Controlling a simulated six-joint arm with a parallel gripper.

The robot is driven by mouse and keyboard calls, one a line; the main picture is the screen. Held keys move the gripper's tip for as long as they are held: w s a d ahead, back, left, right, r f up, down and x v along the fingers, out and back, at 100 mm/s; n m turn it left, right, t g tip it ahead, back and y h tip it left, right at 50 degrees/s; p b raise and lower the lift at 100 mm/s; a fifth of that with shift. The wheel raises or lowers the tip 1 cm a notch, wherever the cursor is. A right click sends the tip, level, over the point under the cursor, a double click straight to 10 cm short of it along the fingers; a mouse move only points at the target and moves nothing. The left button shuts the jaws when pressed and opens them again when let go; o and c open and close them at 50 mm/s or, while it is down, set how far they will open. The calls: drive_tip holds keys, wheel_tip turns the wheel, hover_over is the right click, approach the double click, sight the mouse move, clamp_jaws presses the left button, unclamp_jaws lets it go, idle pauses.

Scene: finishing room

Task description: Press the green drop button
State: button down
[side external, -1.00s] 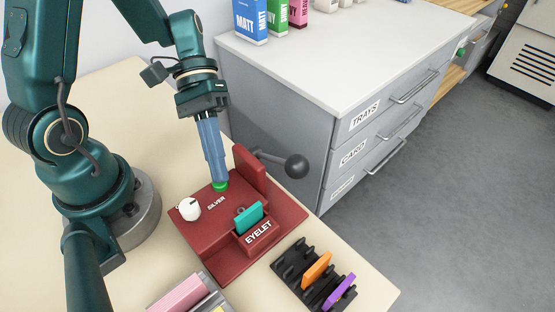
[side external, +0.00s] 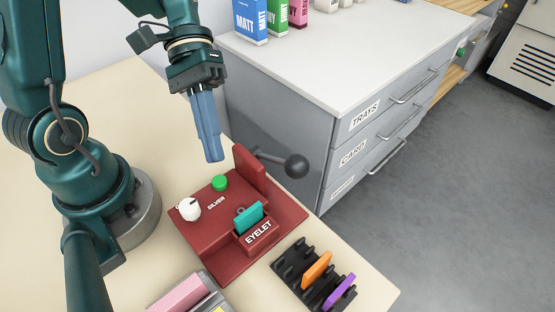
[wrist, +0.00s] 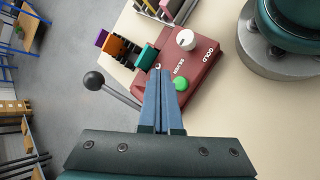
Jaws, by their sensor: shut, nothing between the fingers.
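The green button (side external: 220,183) is a round cap on the red eyelet press (side external: 205,240), near the word SILVER. It also shows in the wrist view (wrist: 181,84), just right of my fingertips. My gripper (side external: 214,160) is shut and empty, its blue fingers pointing down. The fingertips are above the button and apart from it. A white knob (side external: 189,208) stands beside the button; the wrist view shows SILVER and GOLD near it. A teal card (side external: 249,217) stands in the slot marked EYELET. A small greyish ring (side external: 241,210) shows at its upper left edge.
A lever with a dark ball (side external: 296,166) sticks out behind the press. A black rack (side external: 287,266) holds an orange card (side external: 317,270) and a purple card (side external: 340,292). A grey drawer cabinet (side external: 290,130) stands behind.

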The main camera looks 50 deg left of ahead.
drive_tip(key=shift+r, duration=0.95)
drive_tip(key=shift+d, duration=0.1)
